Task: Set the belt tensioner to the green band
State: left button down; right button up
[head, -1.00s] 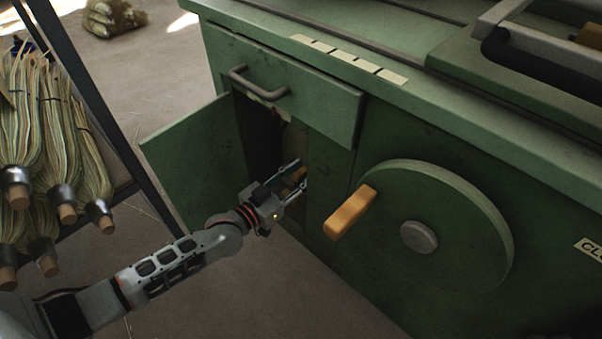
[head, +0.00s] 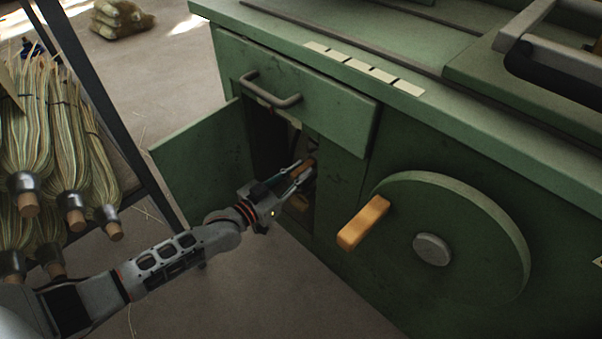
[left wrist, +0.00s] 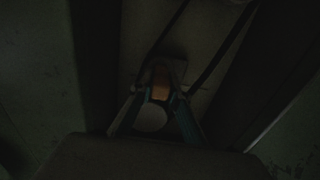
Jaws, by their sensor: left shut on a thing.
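The green cabinet (head: 345,178) has an open compartment at the left end of its front. My left gripper (head: 303,172) reaches into this opening and is shut on an orange-brown handle (head: 299,171), which I take to be the tensioner lever's. In the dark left wrist view the orange handle (left wrist: 160,84) sits between the fingertips of my left gripper (left wrist: 158,95). A pale round disc (left wrist: 152,118) shows just below it, and dark belt-like strips (left wrist: 222,45) run upward. The green band cannot be made out. My right gripper is not in view.
The cabinet door (head: 203,158) stands open left of the opening, and a drawer with a bar handle (head: 272,97) is above it. A large green wheel (head: 475,225) with an orange crank grip (head: 363,222) is to the right. Brooms (head: 70,170) fill a rack at left.

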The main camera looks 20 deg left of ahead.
pick_arm(q)
jog(key=c, duration=1.9)
grip_release()
jog(key=shift+s, duration=0.15)
jog(key=v, duration=0.7)
jog(key=shift+s, duration=0.15)
